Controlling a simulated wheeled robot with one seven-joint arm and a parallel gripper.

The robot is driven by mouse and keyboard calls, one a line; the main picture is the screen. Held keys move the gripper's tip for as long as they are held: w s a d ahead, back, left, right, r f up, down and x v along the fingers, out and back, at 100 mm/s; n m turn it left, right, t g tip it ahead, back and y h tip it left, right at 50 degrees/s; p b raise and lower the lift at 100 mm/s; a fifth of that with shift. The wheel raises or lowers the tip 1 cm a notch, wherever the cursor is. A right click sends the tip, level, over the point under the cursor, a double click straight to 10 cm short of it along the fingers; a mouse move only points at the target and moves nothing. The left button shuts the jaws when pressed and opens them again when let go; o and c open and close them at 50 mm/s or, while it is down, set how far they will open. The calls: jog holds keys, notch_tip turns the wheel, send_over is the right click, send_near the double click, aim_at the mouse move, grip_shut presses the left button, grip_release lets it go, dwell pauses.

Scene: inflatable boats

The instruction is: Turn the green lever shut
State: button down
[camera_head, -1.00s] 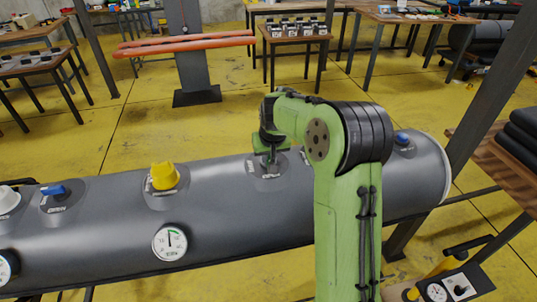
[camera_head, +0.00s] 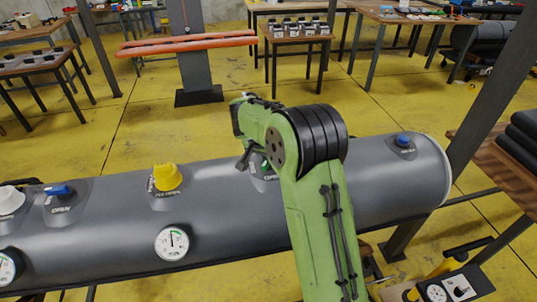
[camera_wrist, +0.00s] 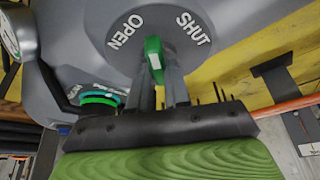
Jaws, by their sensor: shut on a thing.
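The green lever (camera_wrist: 154,52) sits on a round grey plate in the wrist view, between the white words OPEN on the left and SHUT on the right. My gripper (camera_wrist: 160,72) is shut on the lever, with a dark finger on each side of it. In the head view my gripper (camera_head: 246,160) is at the top of the grey tube, and my arm hides most of the lever and its plate.
The long grey inflatable tube (camera_head: 220,205) lies across the head view. It carries a yellow knob (camera_head: 167,177), a blue lever (camera_head: 60,191) on the left, another blue lever (camera_head: 402,140) on the right, and a round gauge (camera_head: 172,243). Tables stand behind on the yellow floor.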

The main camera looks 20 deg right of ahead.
jog(key=m+p, duration=0.1)
jog(key=m, duration=0.1)
jog(key=m+g+p, duration=0.1)
jog(key=m, duration=0.1)
jog(key=m+g+h+p, duration=0.1)
jog(key=m+p, duration=0.1)
jog(key=shift+w+a+r, duration=0.2)
jog(key=shift+w+a, duration=0.05)
jog(key=shift+w, duration=0.15)
jog(key=m+p, duration=0.1)
jog(key=m+g+p, duration=0.1)
jog(key=m, duration=0.1)
jog(key=m+g+p, duration=0.1)
jog(key=m+p, duration=0.1)
jog(key=shift+w+f, duration=0.1)
jog(key=shift+w, duration=0.15)
jog(key=shift+m, duration=0.3)
jog(key=c, duration=1.1)
grip_release()
jog(key=p+v, duration=0.5)
jog(key=v, duration=1)
jog(key=shift+w+a+r, duration=0.15)
jog(key=shift+a+r, duration=0.1)
